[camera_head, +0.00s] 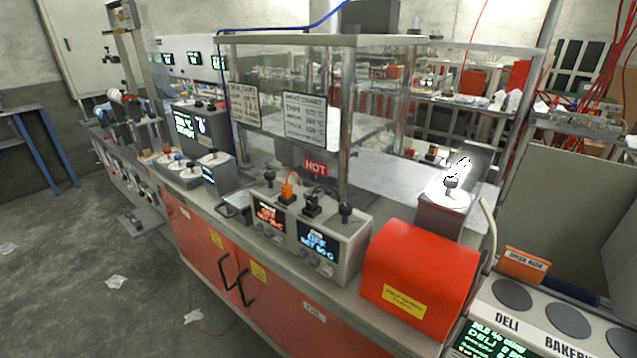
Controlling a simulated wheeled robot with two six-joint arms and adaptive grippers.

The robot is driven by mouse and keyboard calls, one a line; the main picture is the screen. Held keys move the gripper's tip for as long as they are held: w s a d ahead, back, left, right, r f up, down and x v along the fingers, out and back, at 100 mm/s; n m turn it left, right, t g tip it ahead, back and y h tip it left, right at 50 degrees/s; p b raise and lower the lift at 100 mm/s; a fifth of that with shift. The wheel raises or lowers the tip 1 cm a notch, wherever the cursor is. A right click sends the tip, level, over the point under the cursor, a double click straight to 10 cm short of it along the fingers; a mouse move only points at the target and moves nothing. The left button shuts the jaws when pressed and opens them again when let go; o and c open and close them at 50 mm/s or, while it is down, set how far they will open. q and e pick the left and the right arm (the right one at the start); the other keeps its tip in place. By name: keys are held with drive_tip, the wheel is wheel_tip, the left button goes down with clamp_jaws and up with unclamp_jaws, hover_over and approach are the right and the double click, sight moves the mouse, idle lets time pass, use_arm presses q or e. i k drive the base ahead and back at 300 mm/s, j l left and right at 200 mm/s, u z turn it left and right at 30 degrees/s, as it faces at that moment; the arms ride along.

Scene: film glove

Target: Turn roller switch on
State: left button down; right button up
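A grey control box (308,235) stands at the front edge of the long counter. An orange switch (288,190) and a black switch (312,203) rise from its top, with a black knob (269,178) to their left and another black knob (345,212) at the right end. Its front has an orange-lit display (269,214) and a blue-lit display (318,238). No readable label tells which control is the roller switch, and I cannot tell the switches' positions. Neither of my grippers is in view.
A clear-walled enclosure (375,110) with a red HOT sign (315,167) stands behind the box. A red cover (420,280) is to its right. Red cabinets (205,255) with black handles are below. Grey floor (70,270) with paper scraps lies open at left.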

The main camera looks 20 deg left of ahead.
sight(269, 177)
drive_tip(key=k+j+u, duration=0.15)
drive_tip(key=u, duration=0.6)
